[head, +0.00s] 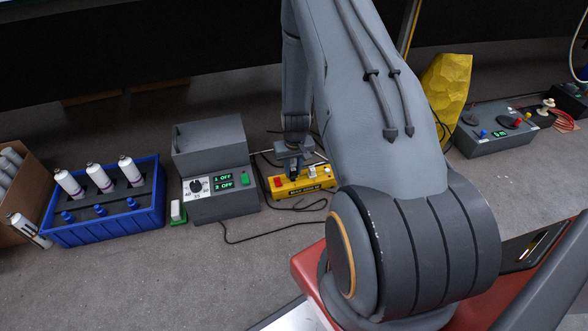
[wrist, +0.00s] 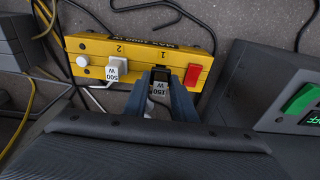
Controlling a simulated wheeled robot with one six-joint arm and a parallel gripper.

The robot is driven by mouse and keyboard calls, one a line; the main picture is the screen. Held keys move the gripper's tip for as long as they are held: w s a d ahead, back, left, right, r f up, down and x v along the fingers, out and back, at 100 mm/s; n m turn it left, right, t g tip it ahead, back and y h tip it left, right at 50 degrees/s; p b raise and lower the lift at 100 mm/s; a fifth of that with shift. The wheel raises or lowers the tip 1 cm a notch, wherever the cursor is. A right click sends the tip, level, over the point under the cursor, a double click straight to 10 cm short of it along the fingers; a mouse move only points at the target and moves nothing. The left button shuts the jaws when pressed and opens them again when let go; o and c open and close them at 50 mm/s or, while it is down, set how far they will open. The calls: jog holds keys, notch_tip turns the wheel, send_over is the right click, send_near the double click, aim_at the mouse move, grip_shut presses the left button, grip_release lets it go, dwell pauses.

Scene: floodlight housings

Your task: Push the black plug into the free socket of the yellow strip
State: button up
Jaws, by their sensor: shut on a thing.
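The yellow strip (head: 320,183) lies on the grey worktop and also shows in the wrist view (wrist: 95,47). A white plug (wrist: 117,65) tagged 500 W sits at the socket marked 2. My gripper (wrist: 160,82) is shut on the black plug (wrist: 161,73), which has a white tag below it. The black plug is over the strip at the socket marked 1, near the red switch (wrist: 193,75). I cannot tell how deep it sits. In the head view my gripper (head: 293,168) is down at the strip and hides most of the plug.
A grey control box (head: 215,165) with green displays stands left of the strip. Black cables lie around the strip. A blue crate (head: 105,225) with white canisters is further left. A yellow faceted object (head: 446,85) and another grey box (head: 490,135) stand to the right.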

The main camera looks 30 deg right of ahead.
jog(key=shift+f+b, duration=0.35)
jog(key=shift+f, duration=0.8)
dwell(0.7)
jog(key=o, duration=1.1)
jog(key=shift+r, duration=0.1)
jog(key=shift+r+p, duration=2.85)
jog(key=shift+r, duration=0.6)
